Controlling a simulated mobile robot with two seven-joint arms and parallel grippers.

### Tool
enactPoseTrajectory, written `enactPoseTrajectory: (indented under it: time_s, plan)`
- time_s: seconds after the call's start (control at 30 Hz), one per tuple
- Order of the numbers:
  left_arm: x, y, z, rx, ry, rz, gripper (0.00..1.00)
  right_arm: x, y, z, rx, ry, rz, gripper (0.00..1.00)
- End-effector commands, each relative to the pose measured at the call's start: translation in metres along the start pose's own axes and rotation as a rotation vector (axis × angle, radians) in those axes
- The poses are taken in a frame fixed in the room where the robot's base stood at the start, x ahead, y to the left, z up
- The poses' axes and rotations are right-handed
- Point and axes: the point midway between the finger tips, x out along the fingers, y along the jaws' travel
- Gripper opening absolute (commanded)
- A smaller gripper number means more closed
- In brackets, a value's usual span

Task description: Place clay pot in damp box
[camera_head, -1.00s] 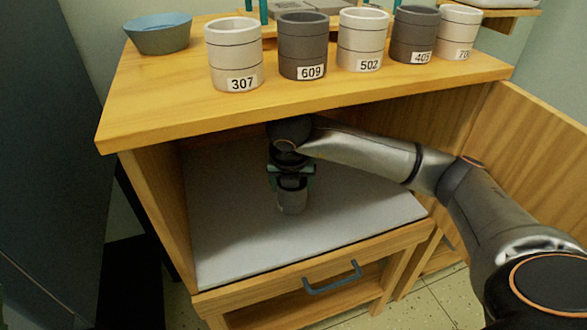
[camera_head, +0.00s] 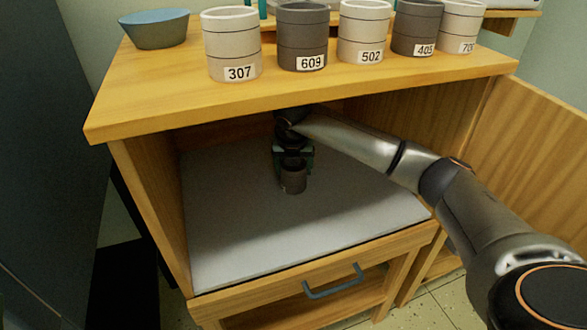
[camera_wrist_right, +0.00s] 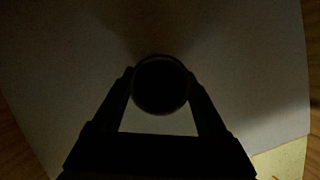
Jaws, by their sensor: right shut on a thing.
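My right gripper (camera_head: 293,160) is inside the open wooden cabinet, the damp box (camera_head: 160,215), and is shut on a small grey clay pot (camera_head: 293,180). The pot is upright, over the middle of the pale shelf board (camera_head: 330,225). I cannot tell whether its base touches the board. In the right wrist view, which is very dark, the pot (camera_wrist_right: 160,86) shows as a round shape between the two fingers (camera_wrist_right: 160,92). My left gripper is not in view.
Several numbered pots, among them 307 (camera_head: 232,45) and 609 (camera_head: 302,38), and a blue bowl (camera_head: 155,30) stand on the cabinet top (camera_head: 150,90). The open door (camera_head: 535,150) is at the right. The board around the held pot is clear.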

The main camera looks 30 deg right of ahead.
Motion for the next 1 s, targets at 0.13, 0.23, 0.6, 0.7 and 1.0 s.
enactPoseTrajectory:
  time_s: [0.13,0.23,0.6,0.7,1.0]
  plan:
    - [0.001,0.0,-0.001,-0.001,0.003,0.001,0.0,-0.002,0.0,0.001,0.0,-0.002,0.002,0.1]
    - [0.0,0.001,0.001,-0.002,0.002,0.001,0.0,0.001,0.0,0.0,0.0,-0.002,0.001,0.1]
    - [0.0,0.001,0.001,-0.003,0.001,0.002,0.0,0.002,0.0,-0.001,0.0,-0.001,0.001,1.0]
    - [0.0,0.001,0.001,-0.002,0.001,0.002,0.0,0.001,0.0,-0.001,0.0,-0.001,0.001,1.0]
    - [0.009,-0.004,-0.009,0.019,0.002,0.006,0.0,-0.036,0.001,0.003,-0.002,-0.004,0.004,1.0]
